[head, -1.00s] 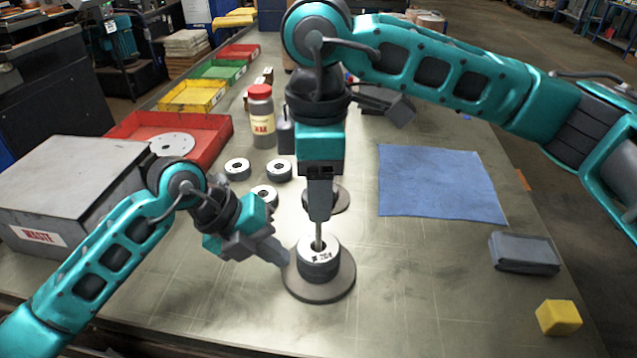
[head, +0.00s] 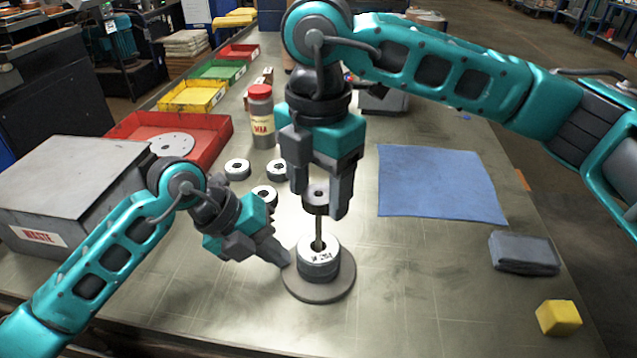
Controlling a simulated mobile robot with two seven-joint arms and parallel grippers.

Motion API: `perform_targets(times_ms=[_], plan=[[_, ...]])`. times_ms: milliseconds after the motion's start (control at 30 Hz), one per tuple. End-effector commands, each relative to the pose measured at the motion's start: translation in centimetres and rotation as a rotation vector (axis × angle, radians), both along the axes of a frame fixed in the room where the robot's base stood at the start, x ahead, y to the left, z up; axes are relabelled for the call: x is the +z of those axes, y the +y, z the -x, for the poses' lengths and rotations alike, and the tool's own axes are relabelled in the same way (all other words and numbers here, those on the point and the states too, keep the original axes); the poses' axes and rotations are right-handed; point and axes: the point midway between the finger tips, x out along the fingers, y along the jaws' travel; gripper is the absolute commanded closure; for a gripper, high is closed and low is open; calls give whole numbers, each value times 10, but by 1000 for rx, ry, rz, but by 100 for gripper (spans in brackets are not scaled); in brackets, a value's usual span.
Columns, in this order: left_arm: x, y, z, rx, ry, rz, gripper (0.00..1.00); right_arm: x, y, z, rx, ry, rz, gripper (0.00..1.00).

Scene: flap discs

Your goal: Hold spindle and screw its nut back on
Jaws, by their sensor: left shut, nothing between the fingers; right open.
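The spindle stands upright on the table, with a round grey base (head: 318,290), a stack of flap discs (head: 319,262) with a pale printed top, and a thin rod (head: 318,228). A grey nut (head: 318,194) with a central hole shows at the rod's upper end; I cannot tell how far it is threaded. My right gripper (head: 318,200) is open above the stack, pointing down, one finger on each side of the nut. My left gripper (head: 283,260) is shut and empty, its tips at the base's left edge; whether they touch it is unclear.
Several loose flap discs (head: 237,169) lie behind and left of the spindle. A red-capped bottle (head: 261,115), a red tray (head: 215,140) and a grey waste box (head: 70,180) stand at left.

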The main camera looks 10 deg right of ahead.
Motion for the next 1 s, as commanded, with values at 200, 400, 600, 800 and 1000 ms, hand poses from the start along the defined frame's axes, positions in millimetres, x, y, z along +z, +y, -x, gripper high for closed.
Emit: perform_targets(times_ms=[200,400,600,800,1000], plan=[[-2,1,0,1,3,-3,100,0,0,0,283,-1,-1,36],[-2,1,0,1,3,-3,100,0,0,0,546,-1,0,36],[-2,1,0,1,2,-3,100,0,0,0,809,-1,0,36],[-2,1,0,1,2,-3,100,0,0,0,1072,-1,1,36],[-2,1,0,1,2,-3,100,0,0,0,1335,-1,1,36]])
